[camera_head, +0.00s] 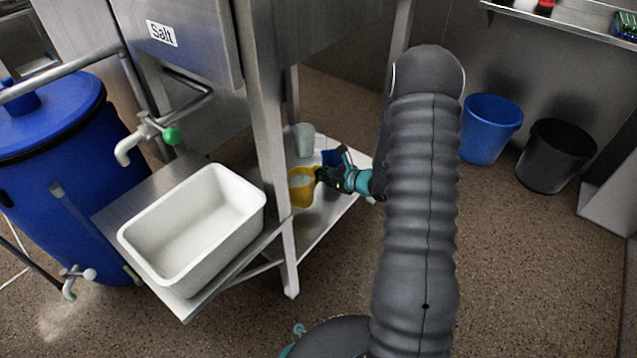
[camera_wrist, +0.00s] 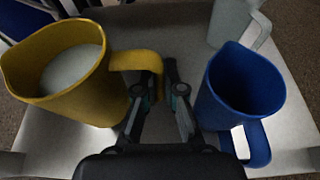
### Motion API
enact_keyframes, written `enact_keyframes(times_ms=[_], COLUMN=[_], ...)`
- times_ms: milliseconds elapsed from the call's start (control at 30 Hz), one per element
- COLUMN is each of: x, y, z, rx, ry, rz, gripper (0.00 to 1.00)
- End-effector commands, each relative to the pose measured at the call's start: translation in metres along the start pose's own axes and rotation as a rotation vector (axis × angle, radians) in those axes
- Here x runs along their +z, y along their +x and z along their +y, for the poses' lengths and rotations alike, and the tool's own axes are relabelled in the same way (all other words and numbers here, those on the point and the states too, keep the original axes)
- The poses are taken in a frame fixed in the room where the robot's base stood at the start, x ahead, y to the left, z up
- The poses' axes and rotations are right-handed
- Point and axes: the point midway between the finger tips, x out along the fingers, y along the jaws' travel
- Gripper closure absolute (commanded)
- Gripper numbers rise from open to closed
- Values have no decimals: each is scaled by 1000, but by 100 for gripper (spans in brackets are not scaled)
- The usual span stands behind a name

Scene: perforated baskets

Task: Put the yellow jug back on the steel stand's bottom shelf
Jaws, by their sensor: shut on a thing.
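The yellow jug (camera_head: 301,188) is upright over the steel stand's bottom shelf (camera_head: 318,222), near the stand's front leg. In the wrist view the yellow jug (camera_wrist: 62,92) is at the left, with its handle turned toward my gripper (camera_wrist: 160,82). My gripper (camera_head: 322,175) is shut on that handle. The jug's inside shows a pale round area. Its base is mostly hidden, so I cannot tell whether it touches the shelf.
A blue jug (camera_wrist: 243,85) stands on the shelf right of my fingers, close to them. A pale grey jug (camera_head: 303,138) stands farther back. A white tub (camera_head: 190,230) sits on a lower side ledge. Blue (camera_head: 490,127) and black (camera_head: 552,155) buckets stand at the right.

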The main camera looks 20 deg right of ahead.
Motion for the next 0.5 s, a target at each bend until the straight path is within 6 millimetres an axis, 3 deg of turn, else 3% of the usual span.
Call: enact_keyframes(times_ms=[167, 500], x=[-5, -39], y=[6, 18], z=[-1, -1], rx=[0, 0], ry=[1, 0], rz=[-1, 0], gripper=[100, 100])
